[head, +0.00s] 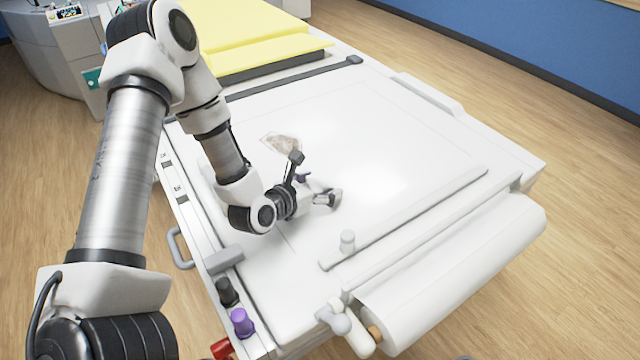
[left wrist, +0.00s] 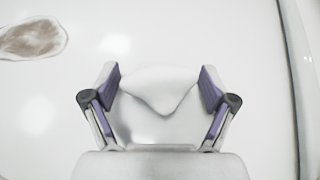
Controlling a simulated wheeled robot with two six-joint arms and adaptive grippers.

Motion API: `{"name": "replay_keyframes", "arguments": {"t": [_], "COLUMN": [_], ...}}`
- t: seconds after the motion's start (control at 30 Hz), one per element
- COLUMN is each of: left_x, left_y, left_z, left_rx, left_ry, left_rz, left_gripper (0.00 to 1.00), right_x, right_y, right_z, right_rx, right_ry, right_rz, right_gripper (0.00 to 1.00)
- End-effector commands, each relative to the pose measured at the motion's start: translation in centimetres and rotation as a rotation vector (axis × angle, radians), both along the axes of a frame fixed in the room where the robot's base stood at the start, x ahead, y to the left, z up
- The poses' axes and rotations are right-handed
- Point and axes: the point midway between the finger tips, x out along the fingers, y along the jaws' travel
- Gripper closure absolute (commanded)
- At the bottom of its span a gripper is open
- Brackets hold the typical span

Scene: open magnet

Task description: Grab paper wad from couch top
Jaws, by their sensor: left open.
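My left gripper (head: 316,177) is open, low over the white couch top (head: 400,130), with its fingers spread. In the left wrist view, a pale grey-white shape (left wrist: 158,92) with a pointed lower edge lies between the two open fingers (left wrist: 159,75). It looks like the paper wad, but it blends with the white surface and I cannot tell whether the fingers touch it. In the head view the gripper mostly hides that spot. My right gripper is not in view.
A flat pale patch with a brown middle (head: 281,143) lies on the couch top behind the gripper; it also shows in the left wrist view (left wrist: 32,38). A small white cylinder (head: 347,240), a purple bottle (head: 242,322), a paper roll (head: 455,270) and yellow pads (head: 235,30) surround the clear middle.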

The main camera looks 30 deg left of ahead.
Motion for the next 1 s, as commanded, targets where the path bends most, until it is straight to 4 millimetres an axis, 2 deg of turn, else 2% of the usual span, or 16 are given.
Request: {"name": "replay_keyframes", "arguments": {"t": [0.07,0.1,0.17,0.2,0.23,0.67,0.77,0.9,1.0], "left_x": [0.0,0.0,0.0,0.0,0.0,0.0,0.0,0.0,-1.8], "left_y": [0.0,0.0,0.0,0.0,0.0,0.0,0.0,0.0,0.9], "left_z": [0.0,0.0,0.0,0.0,0.0,0.3,1.0,3.5,3.7], "left_rx": [0.000,0.000,0.000,0.000,0.000,0.000,0.000,-0.002,-0.011], "left_ry": [0.000,0.000,0.000,0.000,0.000,0.000,-0.002,-0.006,0.002], "left_rz": [0.000,0.000,0.000,0.000,0.000,0.000,0.000,0.001,0.008], "left_gripper": [0.19,0.32,0.45,0.56,0.59,0.60,0.60,0.60,0.60], "right_x": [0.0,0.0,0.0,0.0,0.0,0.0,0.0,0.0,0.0], "right_y": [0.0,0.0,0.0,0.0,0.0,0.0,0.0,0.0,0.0], "right_z": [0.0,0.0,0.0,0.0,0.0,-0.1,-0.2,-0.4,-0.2], "right_rx": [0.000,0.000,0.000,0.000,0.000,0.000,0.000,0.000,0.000], "right_ry": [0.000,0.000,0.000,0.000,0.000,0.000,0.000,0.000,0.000], "right_rz": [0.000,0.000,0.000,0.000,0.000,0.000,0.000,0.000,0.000], "right_gripper": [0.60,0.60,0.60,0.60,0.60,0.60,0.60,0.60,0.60]}}
